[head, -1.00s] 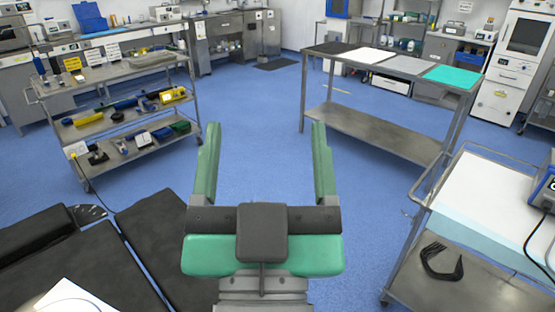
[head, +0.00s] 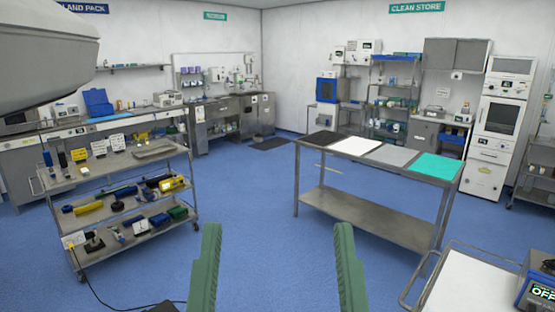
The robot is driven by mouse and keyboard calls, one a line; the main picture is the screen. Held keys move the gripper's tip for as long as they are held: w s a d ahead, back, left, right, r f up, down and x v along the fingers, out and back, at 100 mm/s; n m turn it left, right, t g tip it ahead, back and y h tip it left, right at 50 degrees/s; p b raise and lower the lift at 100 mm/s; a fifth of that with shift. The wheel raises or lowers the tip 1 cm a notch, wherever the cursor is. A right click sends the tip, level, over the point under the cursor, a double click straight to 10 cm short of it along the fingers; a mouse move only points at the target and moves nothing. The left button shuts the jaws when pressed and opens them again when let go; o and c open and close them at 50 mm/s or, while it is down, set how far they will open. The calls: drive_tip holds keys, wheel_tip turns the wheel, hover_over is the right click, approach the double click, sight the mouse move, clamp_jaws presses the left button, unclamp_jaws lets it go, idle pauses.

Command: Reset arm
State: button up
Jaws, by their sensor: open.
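My gripper (head: 277,229) shows at the bottom centre of the head view as two long green fingers pointing away from me. The fingers stand wide apart with only blue floor visible between them. The gripper is open and empty. Its base and the rest of my arm are below the picture edge. Neither finger visibly touches anything.
A steel table (head: 372,222) with coloured mats stands ahead right. A tool-laden trolley (head: 140,240) stands left, with a cable on the floor. Another trolley (head: 470,292) holds a device (head: 538,294), lower right. A grey shape (head: 45,55) hangs upper left. Blue floor lies clear centrally.

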wheel_tip(320, 180, up, 26)
drive_tip(key=p, duration=2.2)
drive_tip(key=shift+a, duration=0.15)
drive_tip(key=shift+c, duration=0.5)
